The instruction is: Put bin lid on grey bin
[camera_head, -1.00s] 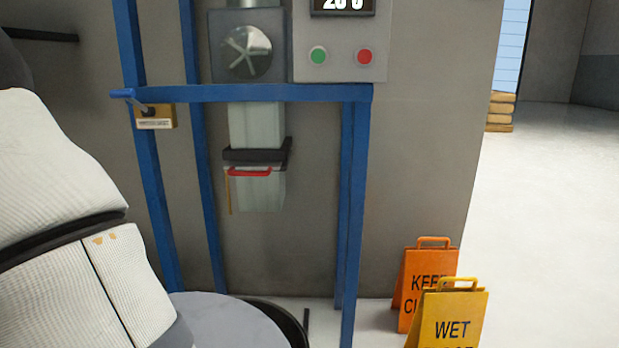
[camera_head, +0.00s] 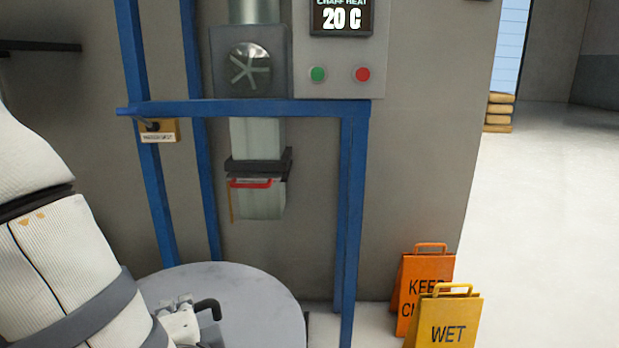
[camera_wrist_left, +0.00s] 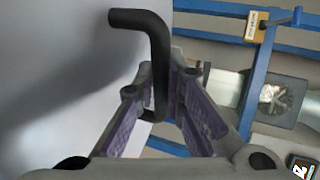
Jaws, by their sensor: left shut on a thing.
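The bin lid (camera_head: 250,298) is a flat grey disc with a bent black handle (camera_head: 208,306), low in the head view. Whether the lid touches anything below cannot be told. My right gripper is not in view.
A blue frame (camera_head: 250,108) stands just behind the lid, with a leg (camera_head: 350,225) to its right. A grey machine (camera_head: 248,65) and a control panel (camera_head: 340,50) are behind it. Orange (camera_head: 425,280) and yellow (camera_head: 445,318) floor signs stand right. Open floor (camera_head: 545,220) lies beyond.

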